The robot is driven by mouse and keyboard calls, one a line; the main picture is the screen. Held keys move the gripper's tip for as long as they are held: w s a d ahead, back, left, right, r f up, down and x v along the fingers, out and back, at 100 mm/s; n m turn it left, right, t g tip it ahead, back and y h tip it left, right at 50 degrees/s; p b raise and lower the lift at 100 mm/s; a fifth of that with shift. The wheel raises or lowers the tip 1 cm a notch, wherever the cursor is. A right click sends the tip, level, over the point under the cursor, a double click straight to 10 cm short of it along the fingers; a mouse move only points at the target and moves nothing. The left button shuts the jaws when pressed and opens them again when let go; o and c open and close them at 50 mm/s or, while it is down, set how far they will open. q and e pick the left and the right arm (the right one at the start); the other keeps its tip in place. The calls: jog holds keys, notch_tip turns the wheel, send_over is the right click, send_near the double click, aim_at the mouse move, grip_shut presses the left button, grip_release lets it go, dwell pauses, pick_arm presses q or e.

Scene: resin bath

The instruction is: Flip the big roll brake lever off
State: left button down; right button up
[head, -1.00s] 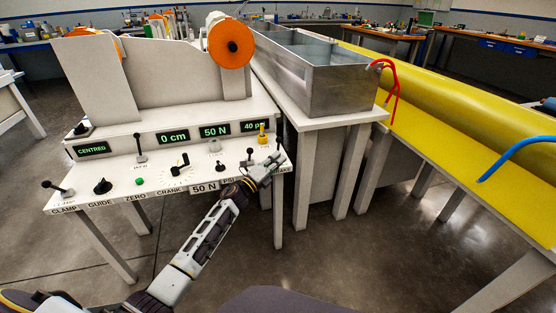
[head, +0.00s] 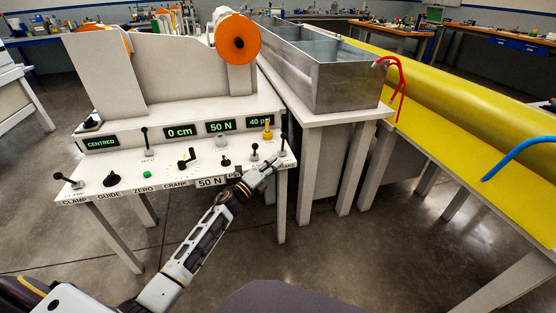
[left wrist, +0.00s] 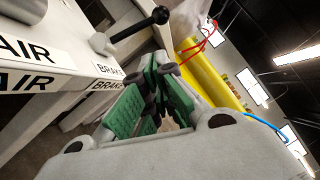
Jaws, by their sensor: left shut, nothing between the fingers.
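The brake lever (head: 283,142) is a thin stick with a black ball knob at the right end of the white control panel. It stands roughly upright in the head view. In the left wrist view its black knob (left wrist: 160,15) and grey base show above the BRAKE label (left wrist: 108,71). I cannot tell from its pose whether it is on or off. My left gripper (head: 270,163) is shut and empty at the panel's front right edge, just below and left of the lever, seemingly apart from it. Its green-padded fingers (left wrist: 160,72) show in the left wrist view. My right gripper is out of view.
An air lever (head: 254,150) stands close left of the brake lever, with a yellow-topped part (head: 267,129) behind. A metal bath (head: 345,90) on a white stand is right of the panel. A yellow roll (head: 460,85) lies farther right. Open floor lies in front.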

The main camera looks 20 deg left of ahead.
pick_arm(q)
jog(key=shift+r+p+v, duration=0.2)
jog(key=shift+p+v, duration=0.25)
jog(key=shift+v, duration=2.1)
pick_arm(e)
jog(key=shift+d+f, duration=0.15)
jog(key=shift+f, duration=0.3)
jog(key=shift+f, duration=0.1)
